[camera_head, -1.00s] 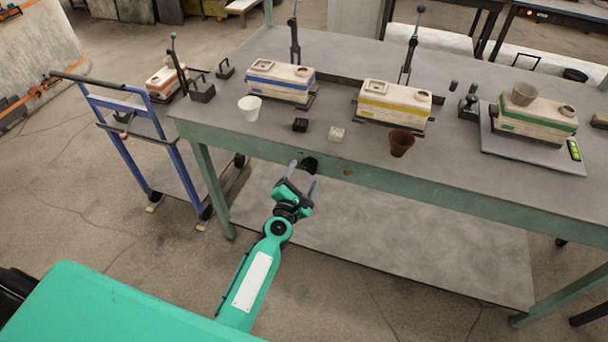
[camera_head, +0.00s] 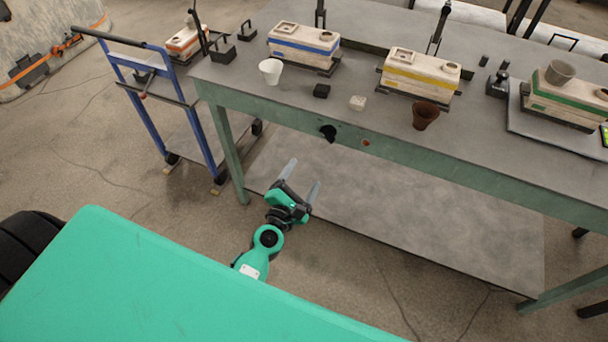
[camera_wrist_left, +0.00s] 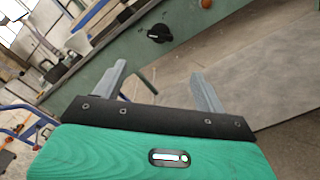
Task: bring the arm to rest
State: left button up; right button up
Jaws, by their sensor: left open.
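My left gripper (camera_head: 301,181) is open and empty in the head view, in front of the workbench and lower than its top. Its two grey fingers are spread apart. In the left wrist view the spread fingers of my left gripper (camera_wrist_left: 158,85) have nothing between them, and the green bench edge (camera_wrist_left: 120,75) shows beyond. My left arm (camera_head: 258,252) is partly hidden behind my green body in the head view. My right gripper is not in view.
The workbench (camera_head: 400,153) holds a white cup (camera_head: 271,71), a brown cup (camera_head: 424,115), a blue-striped mould (camera_head: 303,44), a yellow-striped mould (camera_head: 420,72) and a grey cup (camera_head: 560,72) on a green-striped mould (camera_head: 570,98). A blue trolley (camera_head: 146,107) stands left. Floor before the bench is clear.

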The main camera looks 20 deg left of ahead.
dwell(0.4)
